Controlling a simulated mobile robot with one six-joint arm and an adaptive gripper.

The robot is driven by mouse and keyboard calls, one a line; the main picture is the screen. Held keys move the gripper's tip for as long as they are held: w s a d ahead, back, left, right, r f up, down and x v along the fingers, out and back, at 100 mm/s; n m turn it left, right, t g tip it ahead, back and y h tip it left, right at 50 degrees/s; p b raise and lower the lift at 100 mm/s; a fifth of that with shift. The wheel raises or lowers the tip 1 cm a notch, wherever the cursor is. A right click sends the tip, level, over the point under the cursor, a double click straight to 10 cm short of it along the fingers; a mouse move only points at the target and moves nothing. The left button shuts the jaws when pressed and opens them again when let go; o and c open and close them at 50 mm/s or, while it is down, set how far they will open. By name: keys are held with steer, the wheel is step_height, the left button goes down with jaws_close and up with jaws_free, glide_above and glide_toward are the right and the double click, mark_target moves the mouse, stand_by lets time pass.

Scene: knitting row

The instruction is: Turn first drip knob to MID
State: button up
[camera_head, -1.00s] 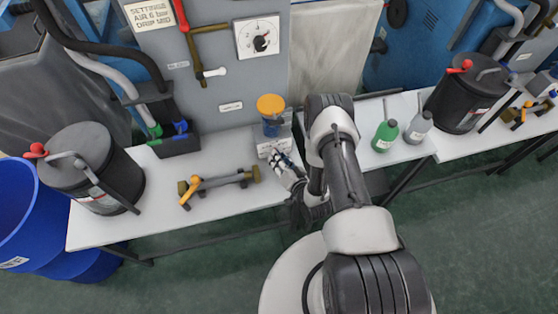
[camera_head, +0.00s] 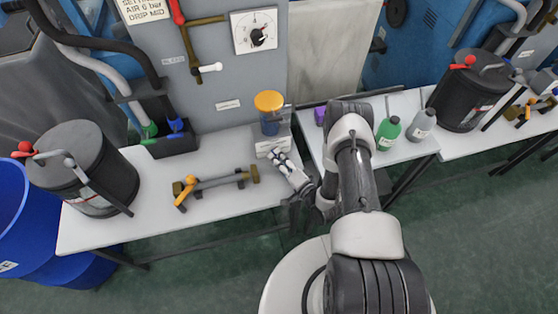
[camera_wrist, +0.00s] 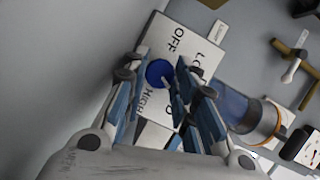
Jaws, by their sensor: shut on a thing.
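The blue drip knob (camera_wrist: 157,71) shows in the wrist view on a white dial plate (camera_wrist: 196,45), with OFF, HIGH and part of LOW legible. The MID label is mostly hidden behind my fingers. A pale pointer mark runs from the knob toward the lower right, partly covered. My gripper (camera_wrist: 160,80) is shut on the knob, one finger on each side. In the head view my gripper (camera_head: 278,157) reaches the front of a white block (camera_head: 268,149) under an orange-lidded cup (camera_head: 269,113); the knob is too small to tell there.
A pipe piece with a yellow lever (camera_head: 215,182) lies on the white bench (camera_head: 110,232) left of my gripper. A black canister (camera_head: 85,165) stands at the left end. A green bottle (camera_head: 387,133) and a grey bottle (camera_head: 421,127) stand to the right.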

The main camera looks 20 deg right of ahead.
steer(key=shift+w, duration=0.1)
stand_by(0.3)
steer(key=o, duration=1.1)
steer(key=shift+c, duration=0.2)
steer(key=v, duration=0.8)
